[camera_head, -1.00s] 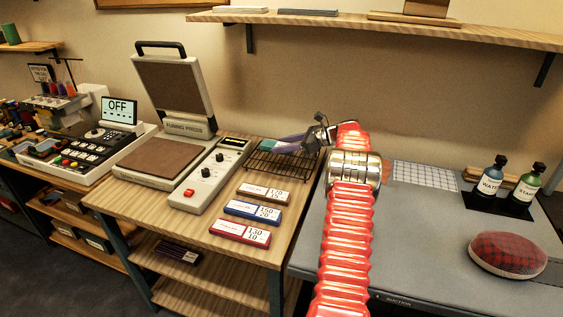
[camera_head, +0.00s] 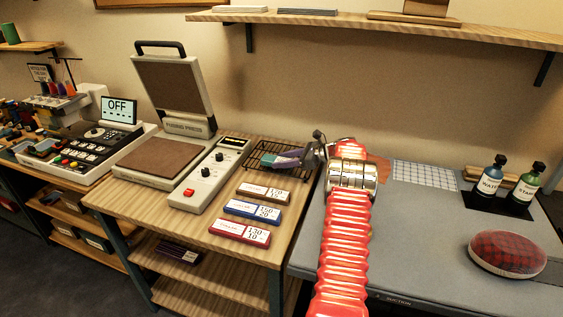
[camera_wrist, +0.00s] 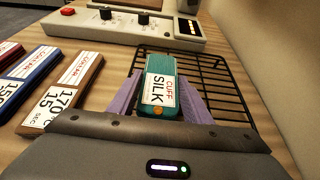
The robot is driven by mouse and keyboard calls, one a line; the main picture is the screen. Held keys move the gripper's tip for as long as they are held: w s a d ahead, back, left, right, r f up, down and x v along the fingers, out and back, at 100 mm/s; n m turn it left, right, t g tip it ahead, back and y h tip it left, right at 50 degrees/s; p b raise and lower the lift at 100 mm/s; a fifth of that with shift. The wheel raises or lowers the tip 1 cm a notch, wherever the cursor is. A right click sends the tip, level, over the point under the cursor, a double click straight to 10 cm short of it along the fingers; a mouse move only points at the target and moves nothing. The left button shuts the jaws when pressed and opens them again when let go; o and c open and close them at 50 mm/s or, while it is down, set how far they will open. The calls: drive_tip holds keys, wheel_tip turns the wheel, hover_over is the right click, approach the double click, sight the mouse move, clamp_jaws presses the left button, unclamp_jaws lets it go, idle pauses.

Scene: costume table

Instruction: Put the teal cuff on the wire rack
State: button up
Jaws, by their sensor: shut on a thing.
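The teal cuff (camera_wrist: 162,66) carries a white label reading "SILK CUFF" and is held between the purple fingers of my gripper (camera_wrist: 157,100). In the wrist view it is over the black wire rack (camera_wrist: 218,78). In the head view the teal end of the cuff (camera_head: 268,159) shows at the rack (camera_head: 262,147), with my gripper (camera_head: 284,159) coming from the right. I cannot tell whether the cuff touches the wires. My gripper hides the near part of the rack.
The fusing press (camera_head: 170,125) stands open left of the rack. Brown, blue and red labelled blocks (camera_head: 252,209) lie in front of the rack. The grey ironing table (camera_head: 430,240) to the right holds two bottles and a red plaid cushion (camera_head: 507,253).

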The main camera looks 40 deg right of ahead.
drive_tip(key=shift+f, duration=0.4)
drive_tip(key=shift+f, duration=0.15)
drive_tip(key=o, duration=1)
drive_tip(key=shift+s+a+f, duration=0.1)
drive_tip(key=shift+a+f, duration=0.05)
drive_tip(key=shift+f, duration=0.15)
drive_tip(key=shift+o, duration=0.2)
drive_tip(key=shift+r, duration=0.6)
drive_tip(key=v, duration=1.2)
drive_tip(key=shift+d+r, duration=0.25)
